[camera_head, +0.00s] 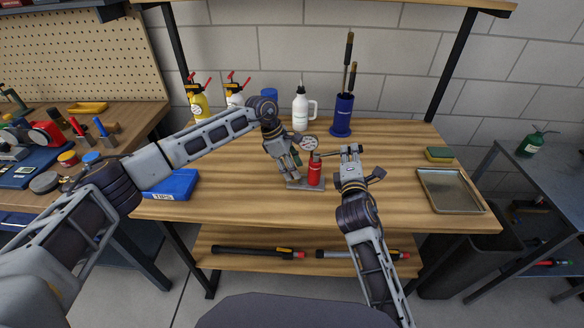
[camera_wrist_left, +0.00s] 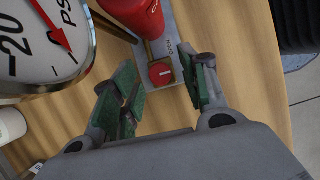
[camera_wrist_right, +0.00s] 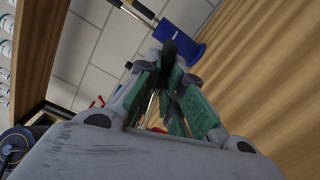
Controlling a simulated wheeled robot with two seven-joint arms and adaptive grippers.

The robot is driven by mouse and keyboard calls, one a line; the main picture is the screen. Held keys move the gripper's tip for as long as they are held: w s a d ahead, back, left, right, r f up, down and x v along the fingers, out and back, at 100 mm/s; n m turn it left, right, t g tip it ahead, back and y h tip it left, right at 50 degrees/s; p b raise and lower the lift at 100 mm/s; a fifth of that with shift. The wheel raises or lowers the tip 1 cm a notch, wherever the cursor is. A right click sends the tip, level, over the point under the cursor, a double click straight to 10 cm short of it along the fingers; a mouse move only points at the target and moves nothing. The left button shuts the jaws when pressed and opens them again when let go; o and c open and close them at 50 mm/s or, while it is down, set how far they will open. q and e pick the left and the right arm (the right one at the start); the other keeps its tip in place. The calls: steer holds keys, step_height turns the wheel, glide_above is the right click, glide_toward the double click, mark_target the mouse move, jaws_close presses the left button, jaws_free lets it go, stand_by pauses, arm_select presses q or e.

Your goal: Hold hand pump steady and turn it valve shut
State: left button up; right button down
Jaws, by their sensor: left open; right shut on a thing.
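The red hand pump (camera_head: 315,172) stands upright on a grey base plate (camera_head: 305,186) at the middle of the bench, with a round pressure gauge (camera_head: 310,143) above it. In the left wrist view a red valve knob (camera_wrist_left: 161,73) on a brass fitting sits on the plate beside the red body (camera_wrist_left: 133,14). My left gripper (camera_head: 290,160) is open, its fingers (camera_wrist_left: 165,90) on either side of the knob, apparently apart from it. My right gripper (camera_head: 350,150) is shut beside the pump's top, on a dark handle-like part (camera_wrist_right: 172,48), mostly hidden by the fingers.
Behind stand a white bottle (camera_head: 300,107), a blue brush holder (camera_head: 341,115) and yellow (camera_head: 199,105) and white spray bottles. A blue bin (camera_head: 172,184) lies left and a metal tray (camera_head: 450,191) right. The wood between pump and tray is mostly clear.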

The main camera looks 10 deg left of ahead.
arm_select(q)
steer(key=shift+r, duration=0.1)
steer(key=v, duration=1.1)
steer(key=shift+a+r, duration=0.15)
steer(key=shift+r, duration=0.25)
arm_select(e)
steer(key=c, duration=1.5)
jaws_free()
steer(key=shift+s, duration=0.1)
steer(key=shift+s, duration=5.85)
arm_select(q)
steer(key=shift+s+f, duration=0.1)
arm_select(e)
steer(key=shift+s+f, duration=0.1)
steer(key=shift+s, duration=0.05)
